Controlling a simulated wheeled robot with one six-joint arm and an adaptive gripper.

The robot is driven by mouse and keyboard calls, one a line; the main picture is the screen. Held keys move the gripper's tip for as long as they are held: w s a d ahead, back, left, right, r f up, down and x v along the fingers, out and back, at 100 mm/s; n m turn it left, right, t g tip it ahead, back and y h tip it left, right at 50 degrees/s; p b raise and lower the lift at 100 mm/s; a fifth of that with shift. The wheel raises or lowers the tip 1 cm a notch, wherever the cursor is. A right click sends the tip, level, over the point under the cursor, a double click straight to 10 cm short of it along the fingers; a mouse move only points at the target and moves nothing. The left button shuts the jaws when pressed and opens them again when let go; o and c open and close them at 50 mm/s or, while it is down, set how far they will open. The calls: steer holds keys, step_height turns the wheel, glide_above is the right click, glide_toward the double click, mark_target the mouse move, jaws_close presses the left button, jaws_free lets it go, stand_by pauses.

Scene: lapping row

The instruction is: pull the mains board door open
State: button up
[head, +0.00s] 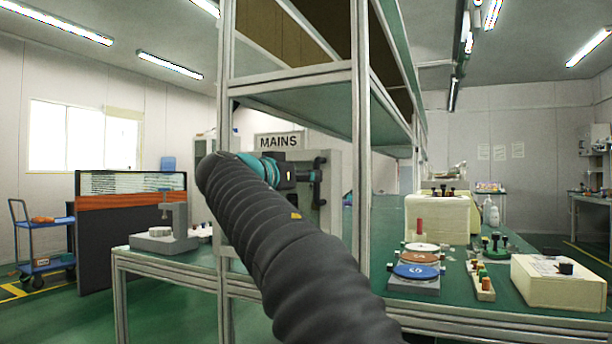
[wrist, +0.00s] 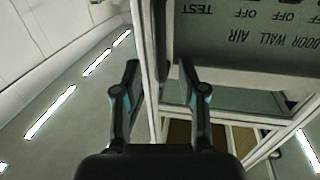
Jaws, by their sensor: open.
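The mains board is a pale grey box (head: 335,165) behind the shelf frame in the head view, under a sign reading MAINS (head: 279,142). A grey panel (wrist: 250,55) at the upper right carries inverted labels, including TEST, OFF, DOOR, WALL and AIR.
A metal shelf upright (head: 361,130) stands just right of my gripper. A green bench (head: 510,255) holds coloured discs (head: 416,271), boxes and small fixtures. A grey clamp stand (head: 166,235) stands on the left bench. Green floor is visible at the far left.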

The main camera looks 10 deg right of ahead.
mark_target(317, 196)
steer(key=shift+p+x, duration=0.3)
steer(key=shift+x, duration=2.2)
jaws_close()
